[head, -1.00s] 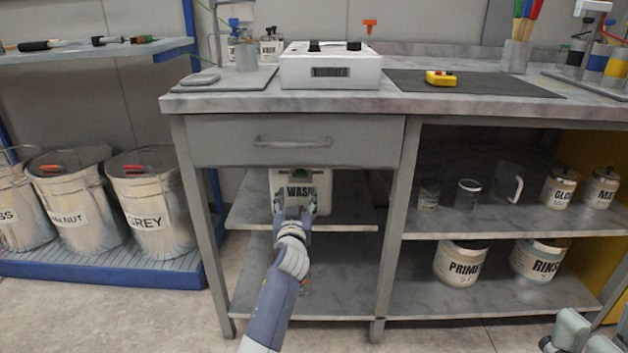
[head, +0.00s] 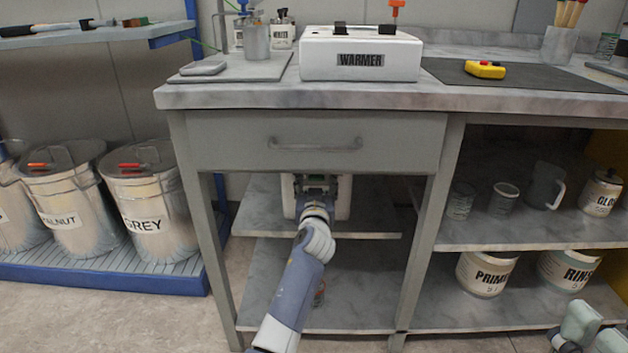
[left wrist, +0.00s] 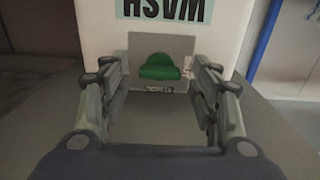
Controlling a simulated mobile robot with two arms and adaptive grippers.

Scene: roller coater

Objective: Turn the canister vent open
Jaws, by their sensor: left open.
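The white canister (head: 344,197) stands on the shelf under the drawer, mostly hidden behind my left gripper in the head view. In the left wrist view its front (left wrist: 92,38) shows the WASH label, which appears upside down. The green vent knob (left wrist: 160,70) sits on a grey plate on that front. My left gripper (head: 317,184) is open in front of the canister, with its fingers on either side of the knob and a gap to it on both sides. My right gripper (head: 584,328) shows only partly at the lower right, and its jaws cannot be judged.
The drawer (head: 300,143) and worktop (head: 300,97) are just above my left arm. Table legs (head: 425,240) stand on either side of the canister's bay. The lower shelf (head: 355,290) is largely clear. Lidded bins (head: 148,190) stand at left.

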